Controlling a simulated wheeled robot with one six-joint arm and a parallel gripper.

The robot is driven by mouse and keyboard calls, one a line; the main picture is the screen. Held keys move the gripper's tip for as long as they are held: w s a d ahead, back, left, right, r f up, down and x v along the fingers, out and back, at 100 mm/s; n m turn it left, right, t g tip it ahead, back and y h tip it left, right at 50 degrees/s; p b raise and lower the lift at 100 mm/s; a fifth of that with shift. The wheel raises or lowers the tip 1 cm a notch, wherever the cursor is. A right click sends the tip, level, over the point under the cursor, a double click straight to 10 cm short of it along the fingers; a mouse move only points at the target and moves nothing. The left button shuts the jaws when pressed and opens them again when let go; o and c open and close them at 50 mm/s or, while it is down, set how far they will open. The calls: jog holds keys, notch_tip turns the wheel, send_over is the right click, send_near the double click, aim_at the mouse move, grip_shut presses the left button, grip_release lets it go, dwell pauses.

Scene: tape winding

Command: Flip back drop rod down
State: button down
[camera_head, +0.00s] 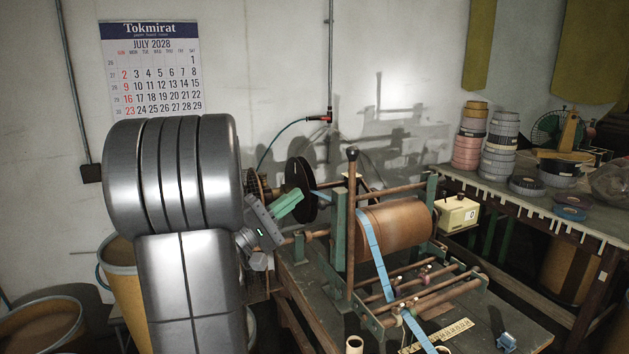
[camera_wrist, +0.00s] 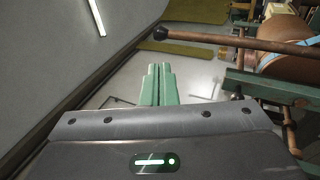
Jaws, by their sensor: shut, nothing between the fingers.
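The tape winding machine has a brown drum (camera_head: 395,228) with a blue tape (camera_head: 373,245) running over it and down to the front. A brown rod with a dark ball knob (camera_head: 351,205) stands upright at the left end of the drum. I take it for the drop rod, but cannot tell for sure that it is the back one. It also shows in the wrist view (camera_wrist: 235,41), crossing at upper right. My gripper (camera_head: 298,196) has green fingers, shut and empty. It is left of the rod and apart from it. The fingers also show in the wrist view (camera_wrist: 158,70).
A dark disc (camera_head: 299,188) is close behind my fingers. Thinner rods with small guides (camera_head: 425,283) lie at the machine's front. A counter box (camera_head: 457,215) is at its right. Tape rolls (camera_head: 500,145) stack on the right table. A calendar (camera_head: 153,70) hangs on the wall.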

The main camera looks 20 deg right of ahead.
aim_at(348, 156)
jog(key=p+x, duration=0.5)
jog(key=x, duration=0.8)
jog(key=shift+p, duration=0.3)
jog(key=shift+d, duration=0.2)
